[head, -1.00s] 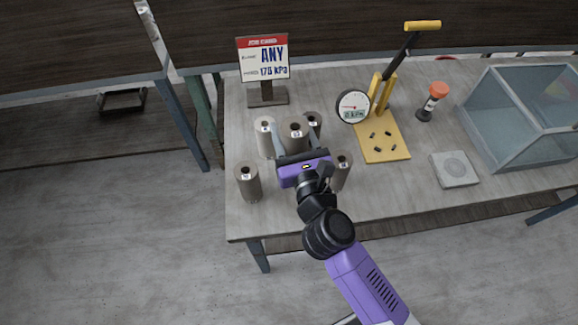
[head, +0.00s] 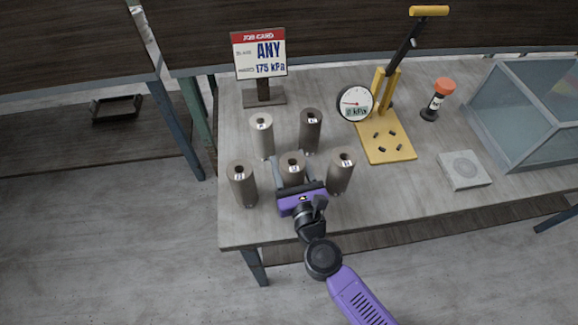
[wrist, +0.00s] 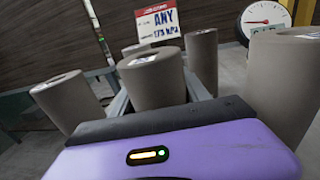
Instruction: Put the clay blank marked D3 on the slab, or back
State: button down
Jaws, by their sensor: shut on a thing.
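My gripper (head: 294,178) is shut on a grey-brown clay cylinder (head: 291,164) with a hole in its top, standing upright between the fingers. Its label is too small to read surely, and its lower end is hidden behind my gripper, so I cannot tell whether it touches the table. In the wrist view the held cylinder (wrist: 152,80) fills the space between the fingers. Other upright cylinders stand around it: one at left (head: 242,186), one at right (head: 340,173), a paler one (head: 262,138) and a darker one (head: 310,132) behind. A pale square slab (head: 479,180) with a round mark lies at right.
A job card (head: 259,54) reading ANY, 175 kPa stands at the back left. A yellow lever press (head: 393,152) with a dial gauge (head: 354,103), an orange-capped bottle (head: 436,97) and a glass box (head: 530,110) stand to the right. The front table edge is close.

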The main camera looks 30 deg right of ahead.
dwell(0.3)
jog(key=shift+f, duration=0.2)
jog(key=c, duration=0.5)
grip_release()
jog(key=shift+r, duration=0.15)
jog(key=s+b, duration=0.1)
jog(key=s, duration=0.2)
jog(key=s+a+b, duration=0.1)
jog(key=s, duration=0.3)
jog(key=s+a+b, duration=0.1)
jog(key=s, duration=0.2)
jog(key=shift+s, duration=0.9)
